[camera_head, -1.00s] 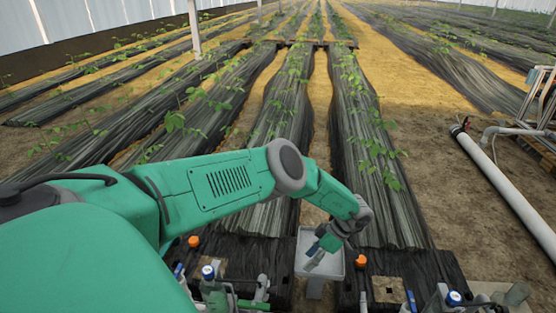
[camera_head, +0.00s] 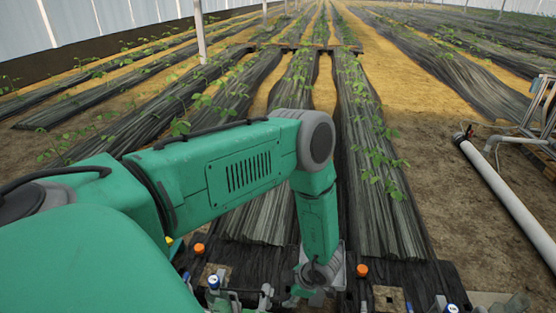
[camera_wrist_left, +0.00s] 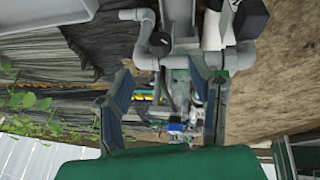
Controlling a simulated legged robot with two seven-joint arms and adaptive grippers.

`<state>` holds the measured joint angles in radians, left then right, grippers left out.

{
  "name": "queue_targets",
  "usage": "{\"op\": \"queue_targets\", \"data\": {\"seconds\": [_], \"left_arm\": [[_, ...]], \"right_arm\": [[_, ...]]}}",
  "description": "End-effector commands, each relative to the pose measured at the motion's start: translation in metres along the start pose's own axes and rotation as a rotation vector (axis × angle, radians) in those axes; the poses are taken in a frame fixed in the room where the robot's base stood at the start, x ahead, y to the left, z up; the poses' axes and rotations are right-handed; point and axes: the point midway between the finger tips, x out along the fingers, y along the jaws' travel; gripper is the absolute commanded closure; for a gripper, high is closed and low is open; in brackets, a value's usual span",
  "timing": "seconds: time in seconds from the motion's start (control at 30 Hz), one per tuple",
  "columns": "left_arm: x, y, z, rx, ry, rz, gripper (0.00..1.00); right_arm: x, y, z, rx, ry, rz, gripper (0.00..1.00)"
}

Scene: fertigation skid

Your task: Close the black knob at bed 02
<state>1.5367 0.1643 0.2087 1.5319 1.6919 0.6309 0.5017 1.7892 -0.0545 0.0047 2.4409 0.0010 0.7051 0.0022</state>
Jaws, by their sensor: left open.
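My left gripper (camera_head: 302,296) hangs low in the head view, wrist pointing down, over the near pipework. Its fingers are hard to make out there. In the left wrist view its two fingers (camera_wrist_left: 165,112) are apart with nothing held between them. Grey pipe fittings (camera_wrist_left: 168,50) and small valve parts with blue (camera_wrist_left: 176,127) show beyond and between the fingers, apart from them as far as I can tell. I cannot single out the black knob at bed 02; it is hidden or too small. My right gripper is in neither view.
Orange caps (camera_head: 362,270) and (camera_head: 198,249) stand on the dark bed ends. Blue-topped fittings (camera_head: 213,282) line the near edge. A grey tray (camera_head: 338,274) is partly behind my wrist. A long white pipe (camera_head: 508,202) lies at right. Planted beds stretch ahead.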

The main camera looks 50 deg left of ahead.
Motion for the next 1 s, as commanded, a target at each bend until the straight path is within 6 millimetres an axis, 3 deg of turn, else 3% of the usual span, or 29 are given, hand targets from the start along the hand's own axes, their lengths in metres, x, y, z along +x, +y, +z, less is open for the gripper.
{"op": "queue_targets", "data": {"seconds": [0.1, 0.4, 0.87, 1.0], "left_arm": [[0.032, -0.002, 0.001, 0.001, 0.002, 0.000, 0.51], [0.081, -0.001, 0.001, 0.000, 0.002, 0.000, 0.51], [0.092, 0.000, 0.000, 0.001, 0.000, 0.000, 0.51], [0.092, 0.000, 0.000, 0.001, 0.000, 0.000, 0.97]], "right_arm": [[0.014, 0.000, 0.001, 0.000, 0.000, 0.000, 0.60], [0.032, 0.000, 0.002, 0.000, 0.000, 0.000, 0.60], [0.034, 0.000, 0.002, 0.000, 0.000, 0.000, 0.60], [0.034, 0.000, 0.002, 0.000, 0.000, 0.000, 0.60]]}}
